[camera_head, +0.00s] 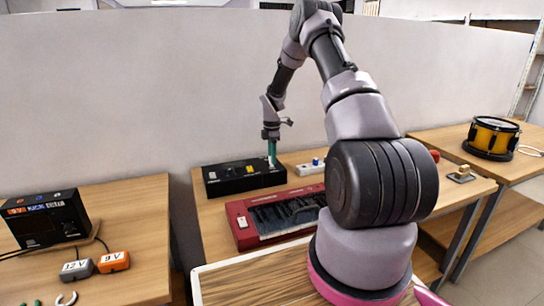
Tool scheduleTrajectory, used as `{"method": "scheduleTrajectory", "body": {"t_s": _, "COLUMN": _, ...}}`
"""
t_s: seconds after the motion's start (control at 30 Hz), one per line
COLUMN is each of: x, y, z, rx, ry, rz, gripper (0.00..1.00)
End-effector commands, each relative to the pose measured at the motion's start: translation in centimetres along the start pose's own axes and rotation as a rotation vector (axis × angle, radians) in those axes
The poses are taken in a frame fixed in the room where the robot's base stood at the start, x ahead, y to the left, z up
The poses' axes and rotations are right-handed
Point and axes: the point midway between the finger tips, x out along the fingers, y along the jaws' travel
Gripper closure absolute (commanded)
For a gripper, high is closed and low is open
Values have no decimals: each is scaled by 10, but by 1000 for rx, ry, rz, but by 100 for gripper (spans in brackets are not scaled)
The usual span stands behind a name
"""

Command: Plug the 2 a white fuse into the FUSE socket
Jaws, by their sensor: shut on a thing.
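A black box (220,182) stands on the wooden table by the wall, with small white and yellow parts on its upper face. My gripper (272,160) points down over the right part of this box. A narrow teal-green piece runs from the dark gripper body down to the box; I cannot tell whether it is my fingers or a held thing. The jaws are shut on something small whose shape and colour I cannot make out. I cannot pick out the white 2 A fuse or read a FUSE label. Whether the gripper's tip touches the box is unclear.
A dark red keyboard (242,218) lies in front of the box, partly behind my arm. A white strip with a blue part (312,167) is to the right. Labelled 12 V (77,270) and 9 V (114,262) blocks lie on the left table. A yellow drum (492,136) stands far right.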

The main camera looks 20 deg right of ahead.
Motion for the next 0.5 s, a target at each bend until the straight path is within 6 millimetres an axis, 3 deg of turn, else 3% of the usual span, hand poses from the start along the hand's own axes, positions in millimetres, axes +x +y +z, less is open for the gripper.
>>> {"method": "scheduleTrajectory", "body": {"t_s": 0.5, "x": 13, "y": 0, "z": 0, "rx": -1, "ry": 0, "rz": 0, "gripper": 100}}
